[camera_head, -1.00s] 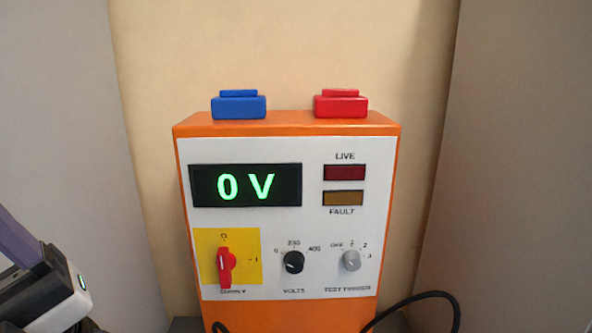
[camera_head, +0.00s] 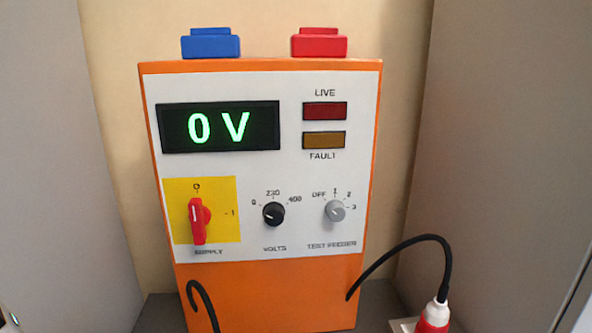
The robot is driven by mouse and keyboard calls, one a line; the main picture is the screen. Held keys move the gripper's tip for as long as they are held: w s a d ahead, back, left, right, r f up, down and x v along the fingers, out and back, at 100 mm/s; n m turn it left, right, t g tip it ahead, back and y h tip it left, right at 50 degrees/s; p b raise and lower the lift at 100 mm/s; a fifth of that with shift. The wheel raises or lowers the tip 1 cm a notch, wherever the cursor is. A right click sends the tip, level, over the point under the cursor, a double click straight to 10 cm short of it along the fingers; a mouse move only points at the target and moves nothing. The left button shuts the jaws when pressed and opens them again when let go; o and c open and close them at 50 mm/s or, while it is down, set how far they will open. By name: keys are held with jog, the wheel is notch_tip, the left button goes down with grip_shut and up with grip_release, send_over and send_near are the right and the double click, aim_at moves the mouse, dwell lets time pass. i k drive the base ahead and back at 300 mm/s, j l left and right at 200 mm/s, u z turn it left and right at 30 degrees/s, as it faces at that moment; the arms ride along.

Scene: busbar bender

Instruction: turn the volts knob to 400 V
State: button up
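The black volts knob (camera_head: 273,214) is at the lower middle of the white front panel (camera_head: 300,235) of an orange box. Its scale reads 0, 230 and 400 from left to right. Its pale mark appears to face left, on the 0 side. The display (camera_head: 219,127) reads 0 V in green. The red supply switch (camera_head: 199,220) on its yellow plate stands upright, towards 0. My gripper's fingers are not in view; only a sliver of my arm shows at the bottom left corner.
The grey test feeder knob (camera_head: 335,211) is right of the volts knob. The live lamp (camera_head: 324,111) and fault lamp (camera_head: 324,140) look dark. Blue (camera_head: 211,43) and red (camera_head: 319,42) blocks sit on top. A black cable (camera_head: 400,245) runs to a red and white plug (camera_head: 434,317).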

aim_at(273, 212)
jog(key=k+l+u, duration=0.15)
jog(key=u, duration=0.25)
jog(key=k+u, duration=0.4)
jog(key=i, duration=0.1)
